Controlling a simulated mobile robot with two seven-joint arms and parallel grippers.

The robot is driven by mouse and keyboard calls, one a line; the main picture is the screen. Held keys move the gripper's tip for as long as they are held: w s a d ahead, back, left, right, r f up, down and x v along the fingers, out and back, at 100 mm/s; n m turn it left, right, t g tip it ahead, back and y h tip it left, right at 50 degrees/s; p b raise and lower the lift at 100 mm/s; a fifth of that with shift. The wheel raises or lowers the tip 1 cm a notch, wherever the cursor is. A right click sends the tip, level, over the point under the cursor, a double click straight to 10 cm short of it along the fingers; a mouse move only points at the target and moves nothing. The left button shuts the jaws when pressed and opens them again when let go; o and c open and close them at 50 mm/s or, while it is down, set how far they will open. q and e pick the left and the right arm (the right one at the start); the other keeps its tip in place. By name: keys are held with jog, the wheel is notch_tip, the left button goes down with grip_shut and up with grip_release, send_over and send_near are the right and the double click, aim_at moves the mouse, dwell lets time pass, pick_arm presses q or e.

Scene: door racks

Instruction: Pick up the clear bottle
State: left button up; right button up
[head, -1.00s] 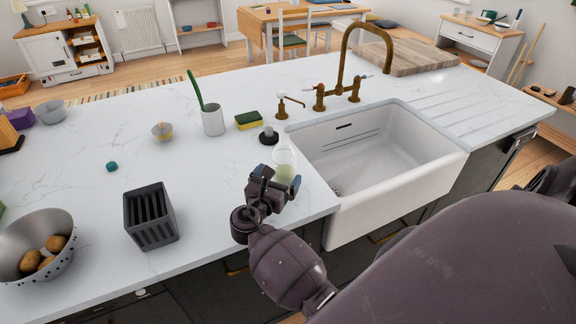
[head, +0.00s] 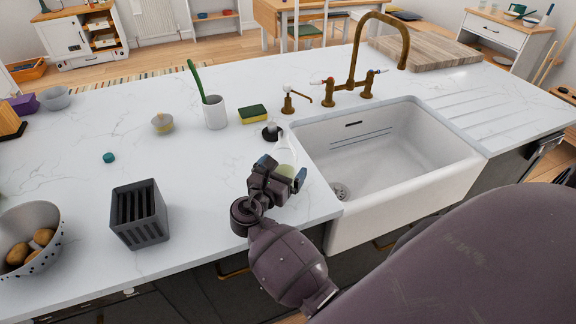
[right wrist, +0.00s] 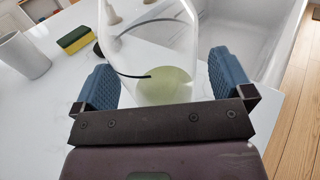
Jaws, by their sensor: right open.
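The clear bottle (head: 285,153) stands upright on the white counter, just left of the sink. It holds some pale green liquid near its base. In the right wrist view the bottle (right wrist: 155,45) stands between the two blue finger pads. My right gripper (head: 280,172) is open, with a finger on either side of the bottle's lower part. In the right wrist view the gripper (right wrist: 160,85) shows gaps beside the bottle; whether any pad touches it I cannot tell. The gripper hides part of the bottle's lower body in the head view. My left gripper is not in view.
The white sink (head: 395,165) with a brass tap (head: 355,70) is right of the bottle. Behind the bottle are a soap pump (head: 289,100), a dark-based brush (head: 271,132) and a sponge (head: 253,114). A grey rack (head: 140,213) stands to the left, with clear counter between.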

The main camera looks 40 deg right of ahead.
jog(key=c, duration=1.2)
jog(key=shift+o, duration=0.2)
jog(key=shift+r, duration=0.1)
